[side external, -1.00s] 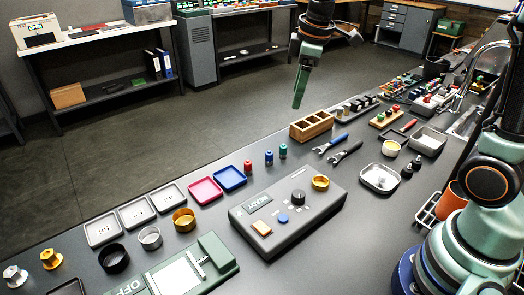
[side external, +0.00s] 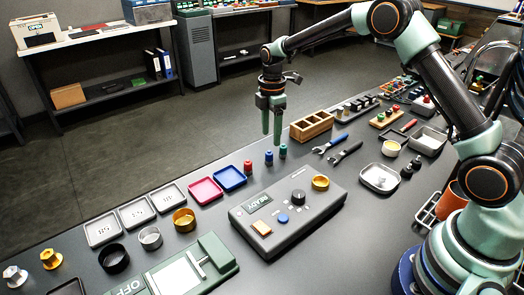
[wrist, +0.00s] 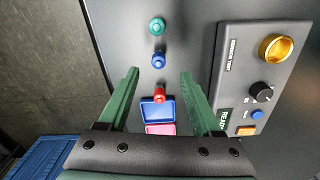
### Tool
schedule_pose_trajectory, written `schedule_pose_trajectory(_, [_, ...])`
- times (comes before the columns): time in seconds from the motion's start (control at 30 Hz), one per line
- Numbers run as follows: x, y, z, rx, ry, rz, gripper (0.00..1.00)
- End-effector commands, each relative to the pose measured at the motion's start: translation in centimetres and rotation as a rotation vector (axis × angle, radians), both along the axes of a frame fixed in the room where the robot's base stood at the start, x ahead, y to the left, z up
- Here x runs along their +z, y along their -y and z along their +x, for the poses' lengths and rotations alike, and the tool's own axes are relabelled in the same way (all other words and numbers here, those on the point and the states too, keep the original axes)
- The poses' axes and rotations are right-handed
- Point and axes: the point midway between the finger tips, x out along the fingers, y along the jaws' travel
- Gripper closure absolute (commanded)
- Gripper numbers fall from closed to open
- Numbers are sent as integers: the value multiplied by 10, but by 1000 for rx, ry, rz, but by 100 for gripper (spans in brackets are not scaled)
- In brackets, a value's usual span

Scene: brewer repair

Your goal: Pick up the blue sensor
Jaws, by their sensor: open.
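The blue sensor (side external: 269,158) is a small upright cylinder on the dark bench, between a red sensor (side external: 248,167) and a teal-green sensor (side external: 283,151). The red sensor (wrist: 159,95) shows between the fingers, and the green sensor (wrist: 157,26) is farther up.
A blue tray (side external: 230,178) and a pink tray (side external: 205,190) lie left of the sensors. A grey sensor test box (side external: 290,215) stands in front of them. A wooden divided box (side external: 311,126) stands behind right. The bench's far edge runs close behind the sensors.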

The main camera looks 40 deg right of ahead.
Motion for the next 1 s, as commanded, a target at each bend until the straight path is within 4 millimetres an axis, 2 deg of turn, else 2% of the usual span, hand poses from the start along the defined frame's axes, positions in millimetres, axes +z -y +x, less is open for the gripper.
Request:
schedule_pose_trajectory(0.1, [-16,0,0,0,-2,0,34])
schedule_pose_trajectory(0.33, [-32,-1,0,-1,-1,0,34])
schedule_pose_trajectory(0.6, [-69,-4,2,-1,-1,0,34])
schedule_pose_trajectory(0.73, [-76,-4,2,-1,0,0,34])
schedule_pose_trajectory(0.93, [-76,-4,2,-1,1,0,34])
schedule_pose_trajectory(0.97, [-76,-4,2,-1,1,0,42])
schedule_pose_trajectory(1.0, [-76,-4,2,-1,1,0,57])
